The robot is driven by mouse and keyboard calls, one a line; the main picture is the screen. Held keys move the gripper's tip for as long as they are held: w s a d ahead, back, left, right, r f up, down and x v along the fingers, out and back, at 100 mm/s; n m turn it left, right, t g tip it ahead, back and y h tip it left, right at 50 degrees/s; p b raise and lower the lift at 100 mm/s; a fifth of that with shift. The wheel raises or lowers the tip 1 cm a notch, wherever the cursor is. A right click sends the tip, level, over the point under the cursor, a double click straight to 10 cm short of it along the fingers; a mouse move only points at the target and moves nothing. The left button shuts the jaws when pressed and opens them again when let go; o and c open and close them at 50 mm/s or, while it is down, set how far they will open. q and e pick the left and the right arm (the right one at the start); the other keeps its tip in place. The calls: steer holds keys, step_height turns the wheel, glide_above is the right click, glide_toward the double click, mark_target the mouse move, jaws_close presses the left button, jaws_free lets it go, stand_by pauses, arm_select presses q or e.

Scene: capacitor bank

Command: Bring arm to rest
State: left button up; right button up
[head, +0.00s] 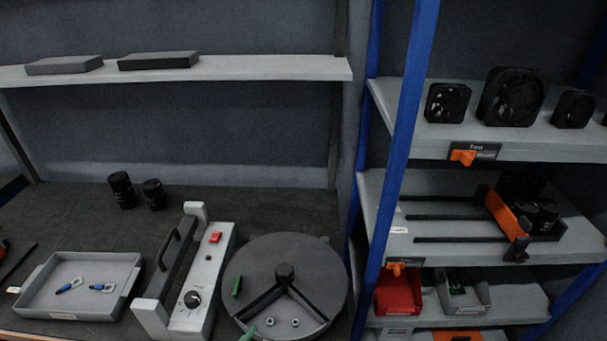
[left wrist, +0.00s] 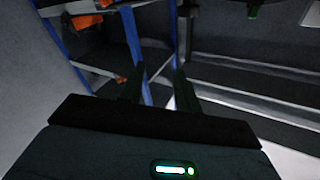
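My left gripper (left wrist: 158,88) shows in the left wrist view, with its two dark fingers standing apart. Nothing shows held between them; a blue shelf post (left wrist: 134,45) is in the background behind the gap. The gripper body below has a small lit green-white indicator. Neither gripper nor arm shows in the head view. My right gripper is not in view.
A dark workbench (head: 75,215) holds a grey tray (head: 45,285) with two blue-handled parts, two black cylinders (head: 122,190), a grey device with a red switch (head: 205,275) and a round dish (head: 285,250). A blue-posted shelving rack (head: 408,110) stands at right.

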arm_select(q)
steer(key=s+a+f+n+g+y, duration=0.2)
steer(key=s+a+f, duration=0.1)
steer(key=s+f, duration=0.2)
steer(key=s+a+f+n+g+y+p, duration=0.1)
steer(key=s+a+f+n+g+y, duration=0.2)
steer(key=s, duration=0.5)
steer(key=s+a+f+n+g+y+p, duration=0.1)
steer(key=s+a+f+n+g+y, duration=0.1)
steer(key=s+a+f, duration=0.3)
steer(key=shift+s+a+f+n+y, duration=0.25)
steer(key=shift+s+f+n+y, duration=0.2)
steer(key=shift+s+f, duration=0.65)
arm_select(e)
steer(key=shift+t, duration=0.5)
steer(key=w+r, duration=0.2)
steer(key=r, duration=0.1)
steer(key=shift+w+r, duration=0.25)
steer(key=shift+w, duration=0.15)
arm_select(q)
steer(key=shift+s+r, duration=0.15)
steer(key=shift+r, duration=0.05)
